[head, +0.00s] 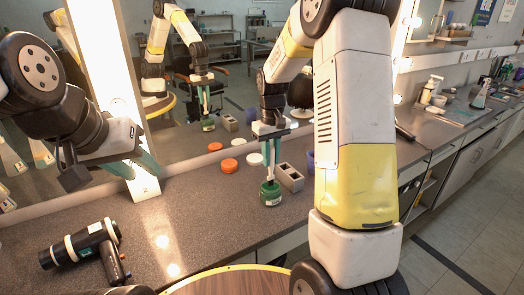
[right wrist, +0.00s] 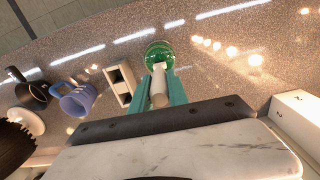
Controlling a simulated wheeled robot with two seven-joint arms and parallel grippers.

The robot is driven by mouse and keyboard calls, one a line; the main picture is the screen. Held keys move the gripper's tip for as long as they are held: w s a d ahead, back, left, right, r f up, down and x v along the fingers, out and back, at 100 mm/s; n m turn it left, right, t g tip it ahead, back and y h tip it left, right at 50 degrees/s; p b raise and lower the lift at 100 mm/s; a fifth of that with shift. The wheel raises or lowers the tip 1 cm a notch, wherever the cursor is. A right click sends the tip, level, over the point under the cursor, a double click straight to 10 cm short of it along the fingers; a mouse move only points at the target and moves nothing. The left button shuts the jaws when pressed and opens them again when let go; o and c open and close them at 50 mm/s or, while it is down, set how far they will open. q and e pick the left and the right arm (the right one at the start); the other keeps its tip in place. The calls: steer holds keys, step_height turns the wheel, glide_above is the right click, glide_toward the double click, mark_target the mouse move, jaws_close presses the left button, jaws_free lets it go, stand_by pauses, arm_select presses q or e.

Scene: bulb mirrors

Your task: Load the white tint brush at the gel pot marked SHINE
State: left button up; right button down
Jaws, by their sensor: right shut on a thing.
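A green gel pot (head: 270,193) stands on the counter below my right gripper; it also shows in the right wrist view (right wrist: 158,50). No marking on it can be read. My right gripper (head: 271,168) points down and is shut on the white tint brush (right wrist: 159,92), whose pale handle shows between the teal fingers in the right wrist view. The brush's lower end is over or in the pot's mouth; I cannot tell how deep. My left gripper (head: 138,168) is empty at the left, above the counter by the mirror post, its teal fingers apart.
A grey two-hole block (head: 289,177) stands right beside the pot. An orange lid (head: 229,165) and a white lid (head: 254,159) lie behind it. A hair dryer (head: 85,245) lies at the front left. A blue mug (right wrist: 77,100) stands past the block. The middle counter is clear.

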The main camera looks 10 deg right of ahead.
mark_target(271, 147)
steer(key=shift+f, duration=0.6)
stand_by(1.4)
steer(key=shift+r, duration=3.6)
steer(key=c, duration=2.1)
jaws_free()
jaws_close()
